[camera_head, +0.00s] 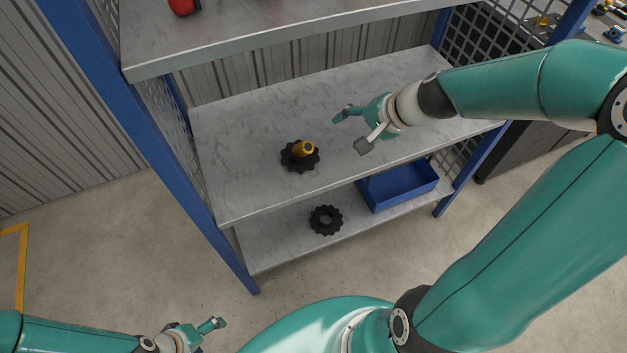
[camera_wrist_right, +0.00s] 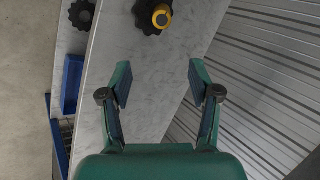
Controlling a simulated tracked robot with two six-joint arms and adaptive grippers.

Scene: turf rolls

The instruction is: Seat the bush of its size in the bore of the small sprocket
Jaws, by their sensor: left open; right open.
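A black toothed sprocket (camera_head: 289,163) lies on the middle shelf; it also shows at the top of the right wrist view (camera_wrist_right: 143,22). A yellow brass bush (camera_head: 303,148) is at its middle, standing out above it and looking tilted; I cannot tell how far it sits in the bore. A second black sprocket (camera_head: 326,220) lies flat on the lower shelf with an open bore. I cannot tell which sprocket is the small one. My right gripper (camera_head: 350,131) is open and empty above the middle shelf, right of the bush. My left gripper (camera_head: 209,330) is open and empty, low at the left, away from the shelves.
A blue bin (camera_head: 405,188) stands on the lower shelf, right of the second sprocket. Blue rack posts (camera_head: 178,183) and the upper shelf's edge (camera_head: 280,37) bound the space. A red object (camera_head: 183,7) is on the upper shelf. The middle shelf (camera_head: 240,120) is otherwise bare.

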